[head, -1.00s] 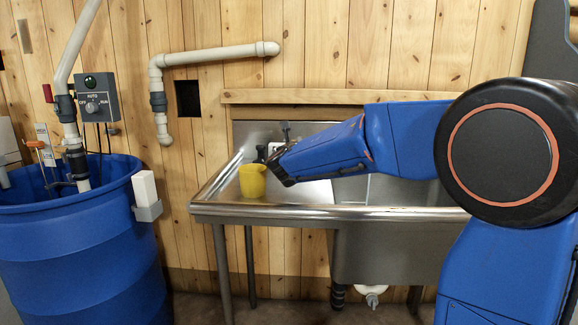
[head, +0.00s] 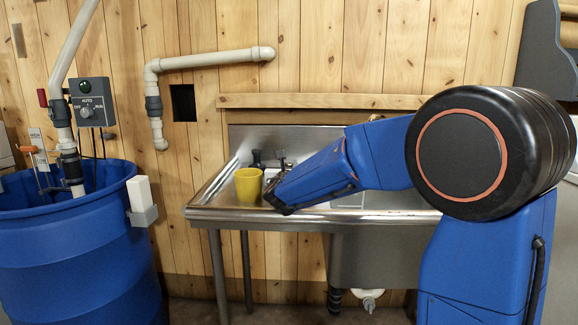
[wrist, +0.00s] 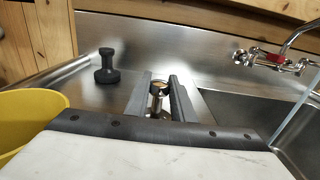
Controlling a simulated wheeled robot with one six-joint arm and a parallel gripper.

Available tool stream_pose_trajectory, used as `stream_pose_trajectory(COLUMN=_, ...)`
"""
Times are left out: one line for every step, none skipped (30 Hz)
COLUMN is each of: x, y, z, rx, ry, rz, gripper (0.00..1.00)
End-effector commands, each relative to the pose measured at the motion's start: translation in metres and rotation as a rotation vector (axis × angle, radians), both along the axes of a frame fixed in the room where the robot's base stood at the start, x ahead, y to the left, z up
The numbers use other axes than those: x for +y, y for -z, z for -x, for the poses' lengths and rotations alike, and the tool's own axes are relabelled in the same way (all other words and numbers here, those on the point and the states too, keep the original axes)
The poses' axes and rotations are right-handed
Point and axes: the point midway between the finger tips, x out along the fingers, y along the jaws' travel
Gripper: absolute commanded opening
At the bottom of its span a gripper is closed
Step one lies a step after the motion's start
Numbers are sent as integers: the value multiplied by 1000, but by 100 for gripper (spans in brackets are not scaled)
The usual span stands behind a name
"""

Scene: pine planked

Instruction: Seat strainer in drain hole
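My gripper (wrist: 160,88) is low over the left drainboard of the steel sink. In the wrist view its two dark fingers stand apart. A small upright metal piece with a dark-rimmed, tan top (wrist: 158,90) shows between or just beyond them, with gaps at its sides; it may be the strainer, but I cannot tell. Its lower part is hidden. A black knobbed piece (wrist: 107,66) stands to its left on the drainboard, apart from the fingers; it also shows in the head view (head: 257,158). The drain hole is not visible.
A yellow cup (head: 248,184) stands left of my gripper, close to it; it also shows in the wrist view (wrist: 28,118). The sink basin (wrist: 240,112) and wall faucet (wrist: 275,60) lie to the right. A blue barrel (head: 75,245) stands farther left.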

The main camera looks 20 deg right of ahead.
Motion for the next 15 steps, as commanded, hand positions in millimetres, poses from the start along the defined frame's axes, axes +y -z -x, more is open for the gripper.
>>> stream_pose_trajectory(x=0, y=0, z=0, rx=0, ry=0, rz=0, gripper=33)
stream_pose_trajectory(x=0, y=0, z=0, rx=0, ry=0, rz=0, gripper=40)
stream_pose_trajectory(x=0, y=0, z=0, rx=0, ry=0, rz=0, gripper=40)
stream_pose_trajectory(x=0, y=0, z=0, rx=0, ry=0, rz=0, gripper=40)
stream_pose_trajectory(x=0, y=0, z=0, rx=0, ry=0, rz=0, gripper=40)
stream_pose_trajectory(x=0, y=0, z=0, rx=0, ry=0, rz=0, gripper=40)
stream_pose_trajectory(x=0, y=0, z=0, rx=0, ry=0, rz=0, gripper=40)
stream_pose_trajectory(x=0, y=0, z=0, rx=0, ry=0, rz=0, gripper=40)
stream_pose_trajectory(x=0, y=0, z=0, rx=0, ry=0, rz=0, gripper=40)
stream_pose_trajectory(x=0, y=0, z=0, rx=0, ry=0, rz=0, gripper=40)
stream_pose_trajectory(x=0, y=-1, z=0, rx=0, ry=0, rz=0, gripper=40)
stream_pose_trajectory(x=0, y=-2, z=0, rx=0, ry=0, rz=-1, gripper=40)
stream_pose_trajectory(x=0, y=-4, z=0, rx=-1, ry=0, rz=-1, gripper=40)
stream_pose_trajectory(x=1, y=-3, z=2, rx=0, ry=-1, rz=-1, gripper=40)
stream_pose_trajectory(x=2, y=-3, z=6, rx=0, ry=-1, rz=-1, gripper=40)
